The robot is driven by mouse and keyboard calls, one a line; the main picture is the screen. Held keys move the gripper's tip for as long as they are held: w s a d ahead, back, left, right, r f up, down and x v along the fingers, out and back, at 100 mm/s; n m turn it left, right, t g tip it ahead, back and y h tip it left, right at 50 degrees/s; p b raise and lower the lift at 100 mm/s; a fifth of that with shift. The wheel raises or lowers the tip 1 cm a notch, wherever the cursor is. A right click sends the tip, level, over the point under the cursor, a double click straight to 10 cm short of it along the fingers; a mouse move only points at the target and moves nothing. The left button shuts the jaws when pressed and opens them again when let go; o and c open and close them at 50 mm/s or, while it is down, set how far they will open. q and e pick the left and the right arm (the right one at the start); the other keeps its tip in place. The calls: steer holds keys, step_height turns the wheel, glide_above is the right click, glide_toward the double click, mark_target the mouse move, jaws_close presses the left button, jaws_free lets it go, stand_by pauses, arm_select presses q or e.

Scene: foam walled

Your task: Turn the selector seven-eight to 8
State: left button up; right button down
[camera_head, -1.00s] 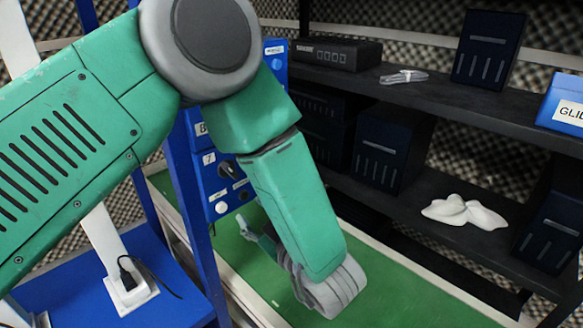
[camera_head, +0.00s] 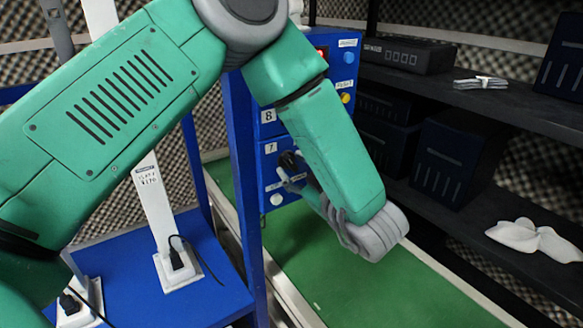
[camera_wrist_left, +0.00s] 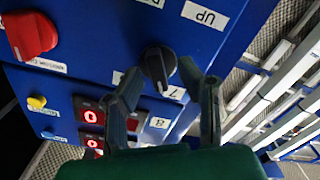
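The selector is a black knob (camera_wrist_left: 158,66) on the blue panel (camera_wrist_left: 100,55) in the left wrist view. Its ridge runs roughly up and down in that picture. The white labels 7 (camera_wrist_left: 172,92) and 8 (camera_wrist_left: 159,122) are below it. My left gripper (camera_wrist_left: 162,74) is open, one finger on each side of the knob, tips close to it; I cannot tell whether they touch. In the head view my left gripper (camera_head: 290,170) is at the panel and largely hides the knob; the labels 8 (camera_head: 268,116) and 7 (camera_head: 271,148) show. My right gripper is not in view.
A red knob (camera_wrist_left: 30,36), a yellow button (camera_wrist_left: 37,102) and red displays (camera_wrist_left: 91,116) share the panel. A blue post (camera_head: 242,190) stands left of my forearm. Dark shelves (camera_head: 470,195) stand at the right. The green surface (camera_head: 370,285) below is clear.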

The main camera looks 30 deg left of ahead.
arm_select(q)
steer(key=shift+w+a, duration=0.25)
steer(key=shift+a, duration=0.15)
steer(key=shift+r, duration=0.1)
jaws_close()
